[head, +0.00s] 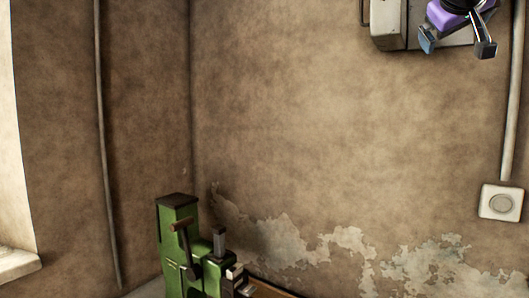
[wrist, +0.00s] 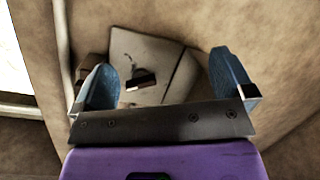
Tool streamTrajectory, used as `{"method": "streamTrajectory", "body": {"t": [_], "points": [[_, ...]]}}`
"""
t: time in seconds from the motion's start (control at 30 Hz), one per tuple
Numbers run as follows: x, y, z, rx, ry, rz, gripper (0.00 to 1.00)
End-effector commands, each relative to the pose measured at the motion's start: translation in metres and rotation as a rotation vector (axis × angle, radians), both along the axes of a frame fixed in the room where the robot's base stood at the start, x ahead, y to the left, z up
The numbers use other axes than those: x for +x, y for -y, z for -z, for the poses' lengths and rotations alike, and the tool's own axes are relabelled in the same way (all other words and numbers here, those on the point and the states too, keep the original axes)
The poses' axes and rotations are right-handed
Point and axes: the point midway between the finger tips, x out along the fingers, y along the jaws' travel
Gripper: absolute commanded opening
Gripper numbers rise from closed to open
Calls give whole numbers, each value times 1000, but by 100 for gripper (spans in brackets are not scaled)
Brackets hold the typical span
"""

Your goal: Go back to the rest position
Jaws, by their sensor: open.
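My gripper (head: 456,44) shows at the top right of the head view, purple with two blue-padded fingers. It is open, with nothing seen between its fingers. In the wrist view my gripper (wrist: 169,85) also has its fingers wide apart. A grey wall box (head: 389,24) is behind and beside it in the head view. In the wrist view a pale box (wrist: 181,75) with a dark part on its face appears beyond the fingers; I cannot tell the distance between them. The upper part of my arm is cut off by the frame.
A green press-like machine (head: 176,240) with a lever stands at the lower left. A wooden surface (head: 268,290) shows beside it. A white wall switch (head: 501,203) is at the right, under a vertical pipe (head: 510,90). The wall between is bare, with peeling plaster below.

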Motion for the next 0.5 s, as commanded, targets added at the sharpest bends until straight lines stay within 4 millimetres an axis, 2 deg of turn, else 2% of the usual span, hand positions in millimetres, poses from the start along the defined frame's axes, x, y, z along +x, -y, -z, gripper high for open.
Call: {"method": "streamTrajectory", "body": {"t": [0.03,0.1,0.27,0.4,0.5], "points": [[-16,-4,30,42,-55,-12,100],[-35,-11,72,104,-133,-29,100],[-84,-28,163,241,-301,-70,100],[-130,-45,240,363,-438,-105,100],[-163,-58,290,445,-525,-129,100]]}}
